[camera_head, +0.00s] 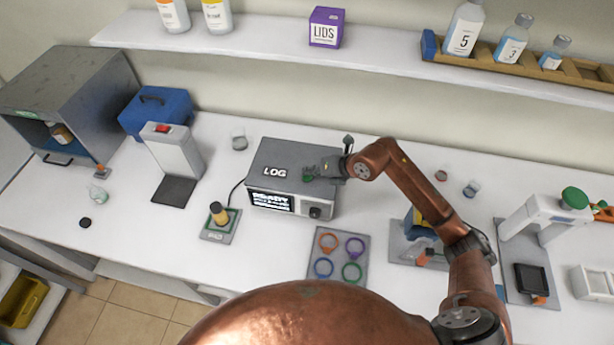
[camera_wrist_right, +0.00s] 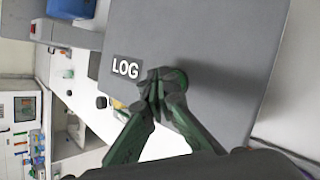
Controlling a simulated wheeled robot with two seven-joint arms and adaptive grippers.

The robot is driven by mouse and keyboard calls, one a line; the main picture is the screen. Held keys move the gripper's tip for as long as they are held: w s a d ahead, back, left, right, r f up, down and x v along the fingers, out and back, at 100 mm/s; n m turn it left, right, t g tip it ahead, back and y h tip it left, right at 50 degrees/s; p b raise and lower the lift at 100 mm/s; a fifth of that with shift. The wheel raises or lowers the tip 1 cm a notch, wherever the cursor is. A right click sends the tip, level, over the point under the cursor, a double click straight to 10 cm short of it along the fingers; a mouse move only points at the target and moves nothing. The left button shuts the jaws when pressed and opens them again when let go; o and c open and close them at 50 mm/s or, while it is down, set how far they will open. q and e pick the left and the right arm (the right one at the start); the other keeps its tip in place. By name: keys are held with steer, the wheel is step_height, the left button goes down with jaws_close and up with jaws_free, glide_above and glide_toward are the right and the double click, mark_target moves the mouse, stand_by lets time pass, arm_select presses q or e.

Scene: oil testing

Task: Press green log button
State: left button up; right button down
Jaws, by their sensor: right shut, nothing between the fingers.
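The grey LOG box (camera_head: 277,161) stands on the white bench in the head view, with a lit display and a knob on its front. Its grey top (camera_wrist_right: 215,45) with the LOG label fills much of the right wrist view. My right gripper (camera_head: 312,174) is over the right part of the box's top, to the right of the label. In the wrist view its dark green fingers (camera_wrist_right: 160,82) are shut and empty, tips at or close to the top. A small green patch shows at the tips in the head view; I cannot tell button from fingers. My left gripper is not in view.
A mat with coloured rings (camera_head: 338,250) lies in front. A white shelf (camera_head: 270,45) runs above. My right arm crosses the bench at right.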

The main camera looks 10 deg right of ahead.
mark_target(309, 177)
steer(key=shift+f+b, duration=0.35)
steer(key=shift+f, duration=0.2)
stand_by(0.4)
steer(key=shift+r, duration=0.1)
steer(key=shift+r+p, duration=0.6)
steer(key=shift+r, duration=0.25)
steer(key=shift+r, duration=0.1)
steer(key=shift+r+p, duration=1.55)
steer(key=shift+r, duration=0.9)
steer(key=shift+a+f, duration=0.1)
